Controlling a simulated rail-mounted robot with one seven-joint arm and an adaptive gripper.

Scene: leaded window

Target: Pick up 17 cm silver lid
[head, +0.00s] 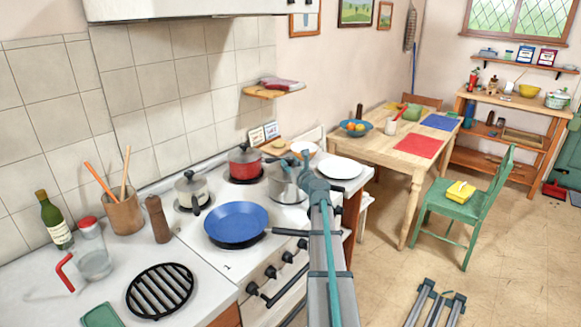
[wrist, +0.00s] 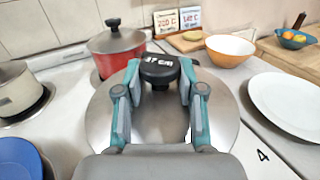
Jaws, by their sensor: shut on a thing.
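The silver lid (wrist: 222,115) fills the middle of the wrist view. It is a round metal disc with a black knob (wrist: 160,66) marked "17 CM". My gripper (wrist: 160,76) is shut on this knob, with a teal-and-grey finger on either side. My arm and gripper hide part of the pot and lid there, and I cannot tell whether the lid touches the pot.
A red pot (head: 245,163) stands behind, a smaller lidded pot (head: 191,190) to the left and a blue pan (head: 236,222) in front. A white plate (head: 341,168) and an orange bowl (wrist: 230,50) are on the right. A wooden shelf (head: 264,92) juts from the wall above.

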